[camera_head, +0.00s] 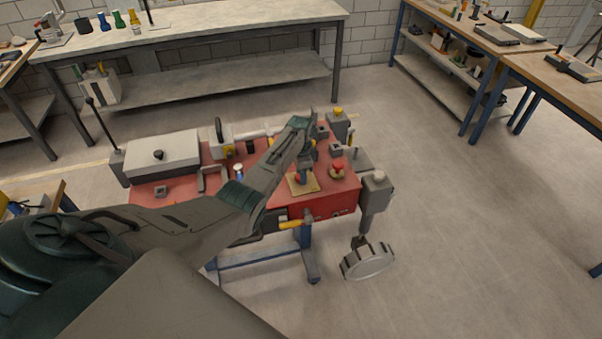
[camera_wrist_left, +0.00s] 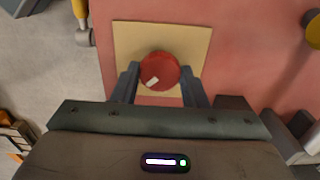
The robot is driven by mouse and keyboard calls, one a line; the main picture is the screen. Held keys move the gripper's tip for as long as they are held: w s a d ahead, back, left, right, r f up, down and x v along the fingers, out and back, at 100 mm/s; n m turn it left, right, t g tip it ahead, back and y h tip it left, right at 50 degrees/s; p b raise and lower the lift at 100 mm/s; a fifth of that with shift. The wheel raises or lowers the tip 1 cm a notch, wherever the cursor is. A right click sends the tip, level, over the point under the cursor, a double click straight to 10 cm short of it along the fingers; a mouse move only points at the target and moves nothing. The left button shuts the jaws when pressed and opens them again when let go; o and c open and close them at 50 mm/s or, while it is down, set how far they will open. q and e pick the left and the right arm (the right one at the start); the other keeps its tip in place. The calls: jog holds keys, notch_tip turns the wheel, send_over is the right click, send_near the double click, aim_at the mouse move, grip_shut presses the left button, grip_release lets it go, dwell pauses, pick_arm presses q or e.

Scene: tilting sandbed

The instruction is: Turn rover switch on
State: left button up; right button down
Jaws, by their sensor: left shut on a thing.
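The rover switch looks like a round red knob (camera_wrist_left: 160,70) with a white mark, on a square tan plate (camera_wrist_left: 203,45). The white mark sits at the knob's lower left in the left wrist view. My left gripper (camera_wrist_left: 160,78) has one finger on each side of the knob and is shut on it. In the head view my left gripper (camera_head: 303,178) reaches down over the tan plate (camera_head: 304,189), and it hides most of the knob. The plate lies on a red panel-topped bench (camera_head: 337,201). My right gripper is not in view.
A red mushroom button (camera_head: 337,168) stands just right of the plate. A grey box (camera_head: 162,155), levers and fittings crowd the bench's left and back. A grey handwheel (camera_head: 367,262) hangs at the front right. The floor to the right is clear.

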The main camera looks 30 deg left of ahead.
pick_arm(q)
jog(key=shift+r, duration=0.1)
jog(key=o, duration=0.8)
jog(key=shift+o, duration=0.8)
notch_tip(320, 180, up, 11)
jog(key=b, duration=0.3)
